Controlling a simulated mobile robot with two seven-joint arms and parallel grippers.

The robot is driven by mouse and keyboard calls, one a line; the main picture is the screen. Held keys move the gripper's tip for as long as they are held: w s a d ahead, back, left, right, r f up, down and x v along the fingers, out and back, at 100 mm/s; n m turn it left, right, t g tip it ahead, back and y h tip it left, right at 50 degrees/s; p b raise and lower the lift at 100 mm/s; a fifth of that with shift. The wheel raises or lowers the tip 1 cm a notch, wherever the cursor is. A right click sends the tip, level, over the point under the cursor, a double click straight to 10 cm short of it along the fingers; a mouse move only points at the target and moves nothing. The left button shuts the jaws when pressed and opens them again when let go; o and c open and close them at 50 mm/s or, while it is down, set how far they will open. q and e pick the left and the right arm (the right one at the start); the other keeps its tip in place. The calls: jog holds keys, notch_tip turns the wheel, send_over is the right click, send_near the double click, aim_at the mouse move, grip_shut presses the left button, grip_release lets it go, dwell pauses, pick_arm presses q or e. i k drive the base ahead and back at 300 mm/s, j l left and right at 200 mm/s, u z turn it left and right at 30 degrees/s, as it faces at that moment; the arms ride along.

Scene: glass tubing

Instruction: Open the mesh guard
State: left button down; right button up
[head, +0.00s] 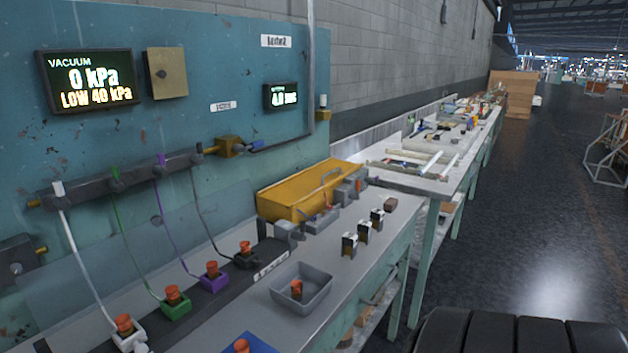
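A yellow box-like cover (285,196) stands toward the back of the grey workbench, against the teal panel. A thin curved grey bar (327,180) shows at its right part. This cover may be the mesh guard, but no mesh can be made out at this distance. Grey block-like fittings (288,233) stand along its front side, and its inside is hidden. Neither of my grippers is in view.
A grey tray (301,290) holds an orange-topped piece. Several orange-capped fittings with hoses line the left, including a purple one (214,280). Small dark blocks (349,244) stand near the bench front. A vacuum display (88,80) reads 0 kPa. The right floor (520,240) is open.

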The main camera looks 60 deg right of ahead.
aim_at(292, 194)
jog(key=z, duration=1.9)
jog(key=i+l+u, duration=0.1)
jog(key=u, duration=0.3)
jog(key=i+l+u, duration=0.1)
jog(key=l+u, duration=0.15)
jog(key=u, duration=0.15)
jog(key=i+l+u, duration=0.1)
jog(key=u, duration=0.25)
jog(key=i+l+u, duration=0.1)
jog(key=l+u, duration=0.2)
jog(key=l, duration=0.85)
jog(key=l+u, duration=0.35)
jog(key=l, duration=0.75)
